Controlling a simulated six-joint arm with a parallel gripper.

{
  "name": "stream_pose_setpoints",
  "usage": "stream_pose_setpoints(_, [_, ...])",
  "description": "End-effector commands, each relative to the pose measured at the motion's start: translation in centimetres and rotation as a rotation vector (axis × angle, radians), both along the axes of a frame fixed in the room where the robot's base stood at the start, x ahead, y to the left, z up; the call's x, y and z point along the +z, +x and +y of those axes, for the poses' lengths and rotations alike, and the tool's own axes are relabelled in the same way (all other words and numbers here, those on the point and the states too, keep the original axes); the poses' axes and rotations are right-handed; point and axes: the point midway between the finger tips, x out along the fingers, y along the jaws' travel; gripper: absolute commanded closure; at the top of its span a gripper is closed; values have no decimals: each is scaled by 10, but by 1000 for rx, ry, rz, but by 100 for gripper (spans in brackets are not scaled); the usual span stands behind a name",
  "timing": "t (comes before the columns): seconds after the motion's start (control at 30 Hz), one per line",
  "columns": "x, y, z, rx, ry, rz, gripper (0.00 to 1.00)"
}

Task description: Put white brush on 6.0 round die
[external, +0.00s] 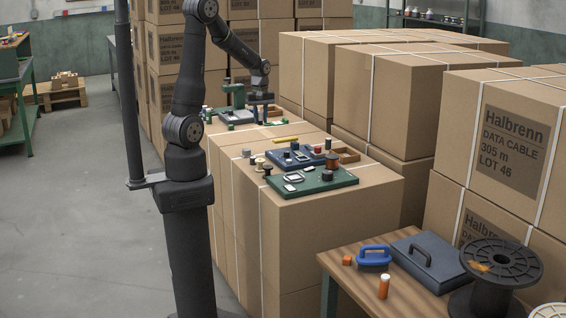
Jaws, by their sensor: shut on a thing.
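My gripper (262,118) points down over the back part of the carton top, beside a green fixture (234,95) on a grey-and-green base. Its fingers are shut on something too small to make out. I cannot pick out the white brush for certain in this view. I cannot tell the 6.0 round die from the other small parts either. A green board (340,181) at the front of the carton top bears small white pieces (293,178) and a dark cylinder (326,175). A dark blue tray (278,157) behind it holds more small parts.
A yellow item (286,139) lies between my gripper and the blue tray. A wooden box (348,155) is at the right edge, with small spools (260,164) at the left. Tall cartons (320,80) stand close on the right. A side table (345,262) is in front.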

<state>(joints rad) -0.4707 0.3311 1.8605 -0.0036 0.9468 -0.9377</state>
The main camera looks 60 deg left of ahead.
Motion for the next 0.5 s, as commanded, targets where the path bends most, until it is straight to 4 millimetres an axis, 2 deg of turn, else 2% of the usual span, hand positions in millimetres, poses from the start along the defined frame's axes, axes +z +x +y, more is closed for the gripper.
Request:
stream_pose_setpoints(0.03, [0,-8,-18,-22,1,-1,98])
stream_pose_setpoints(0.1, [-1,-19,-36,-41,0,0,98])
stream_pose_setpoints(0.23, [-3,-33,-57,-67,1,-1,98])
stream_pose_setpoints(0.37, [-6,-40,-63,-75,-1,1,98])
stream_pose_setpoints(0.5, [-18,-42,-45,-71,-1,3,98])
